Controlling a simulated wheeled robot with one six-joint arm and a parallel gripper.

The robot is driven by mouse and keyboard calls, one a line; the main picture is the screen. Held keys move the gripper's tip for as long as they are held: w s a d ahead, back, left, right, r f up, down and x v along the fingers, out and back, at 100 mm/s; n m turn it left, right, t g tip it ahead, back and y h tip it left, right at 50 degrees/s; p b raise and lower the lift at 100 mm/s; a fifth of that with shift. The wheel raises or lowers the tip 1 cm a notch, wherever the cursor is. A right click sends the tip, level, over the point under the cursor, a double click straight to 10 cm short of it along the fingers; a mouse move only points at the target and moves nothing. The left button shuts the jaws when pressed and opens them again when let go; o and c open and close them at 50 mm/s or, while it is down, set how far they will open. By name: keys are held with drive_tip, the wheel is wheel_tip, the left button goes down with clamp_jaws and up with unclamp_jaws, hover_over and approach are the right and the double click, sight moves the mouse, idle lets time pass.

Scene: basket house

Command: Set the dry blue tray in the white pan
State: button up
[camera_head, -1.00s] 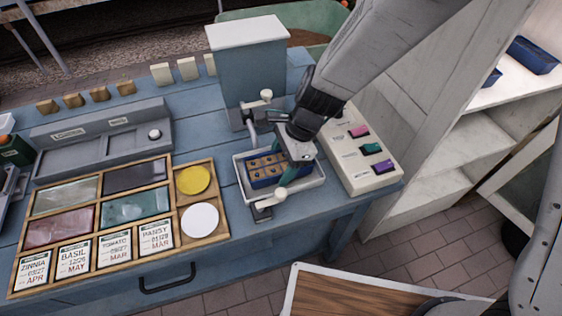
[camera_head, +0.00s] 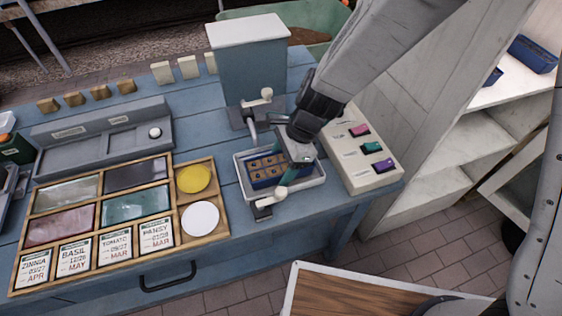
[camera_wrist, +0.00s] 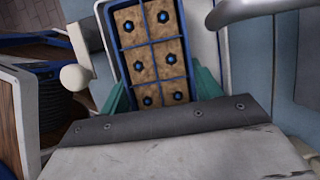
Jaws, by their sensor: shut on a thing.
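The blue tray (camera_head: 268,168), with several brown soil cells that each have a dark dot, sits inside the white pan (camera_head: 312,181). In the wrist view the blue tray (camera_wrist: 153,50) lies between the green fingers of my gripper (camera_wrist: 160,92), one on each side. My gripper (camera_head: 292,165) is shut on the blue tray at its near end, from above right. The pan's white wall also shows in the wrist view (camera_wrist: 207,50) beside the tray. My gripper hides the right part of the tray in the head view. Whether the tray rests fully on the pan floor is hard to tell.
A tap-like fixture (camera_head: 252,125) with a pale knob stands behind the pan, and another pale-handled lever (camera_head: 274,200) is in front. A panel with coloured switches (camera_head: 365,150) is close on the right. A wooden card-and-lid organiser (camera_head: 120,220) fills the left. A grey-blue box (camera_head: 250,70) stands behind.

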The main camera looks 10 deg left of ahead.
drive_tip(key=shift+f, duration=0.2)
drive_tip(key=o, duration=1.1)
drive_tip(key=shift+o, duration=0.2)
drive_tip(key=shift+o, duration=0.2)
drive_tip(key=shift+s, duration=0.1)
drive_tip(key=shift+c, duration=0.2)
drive_tip(key=shift+r, duration=1.05)
drive_tip(key=shift+o, duration=1.2)
drive_tip(key=shift+r, duration=2.95)
